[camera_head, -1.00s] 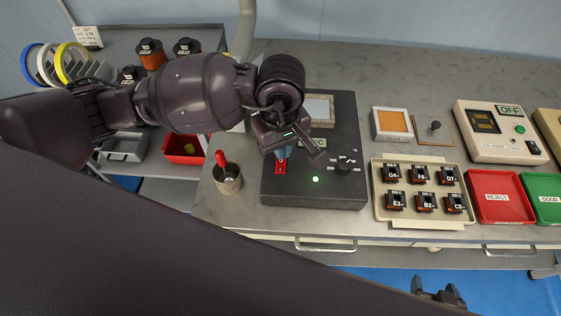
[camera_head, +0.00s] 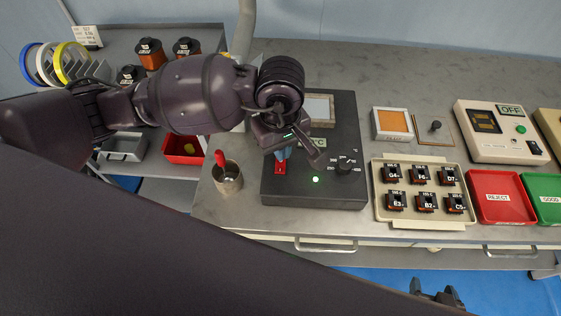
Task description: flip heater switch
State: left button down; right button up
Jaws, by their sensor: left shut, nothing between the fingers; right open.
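A dark control box (camera_head: 335,187) stands on the metal bench. A red switch plate (camera_head: 280,169) sits at the front left of its top, beside a lit green lamp (camera_head: 316,180) and a black knob (camera_head: 344,166). My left gripper (camera_head: 283,155) is shut and points down at the red switch plate, at or just above it. The gripper hides part of the plate, and I cannot tell whether the fingers touch the switch or which way it lies. My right gripper (camera_head: 438,295) is at the bottom edge, open, in front of the bench and far from the box.
A metal cup (camera_head: 228,182) with a red-handled tool stands left of the box. A beige tray (camera_head: 420,216) of several small coils lies to its right, then a red reject tray (camera_head: 499,211) and a green tray (camera_head: 547,187). A beige meter (camera_head: 500,145) reads OFF.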

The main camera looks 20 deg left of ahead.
pick_arm(q)
jog(key=shift+f+b, duration=0.7)
jog(key=shift+f, duration=0.45)
pick_arm(e)
jog(key=shift+s+f, duration=0.2)
jog(key=shift+f, duration=0.3)
jog(key=shift+s+f, duration=0.15)
jog(key=shift+f, duration=0.35)
pick_arm(q)
jog(key=shift+r+p, duration=0.3)
jog(key=shift+r, duration=0.25)
jog(key=shift+r+p, duration=1.4)
jog(key=shift+r, duration=1.6)
pick_arm(e)
jog(key=shift+w+r, duration=0.25)
jog(key=shift+r, duration=0.6)
jog(key=shift+w+r, duration=0.3)
jog(key=shift+r, duration=0.5)
jog(key=shift+w+r, duration=0.25)
jog(key=shift+r, duration=0.6)
pick_arm(q)
jog(key=shift+s, duration=0.1)
pick_arm(e)
jog(key=shift+s, duration=0.1)
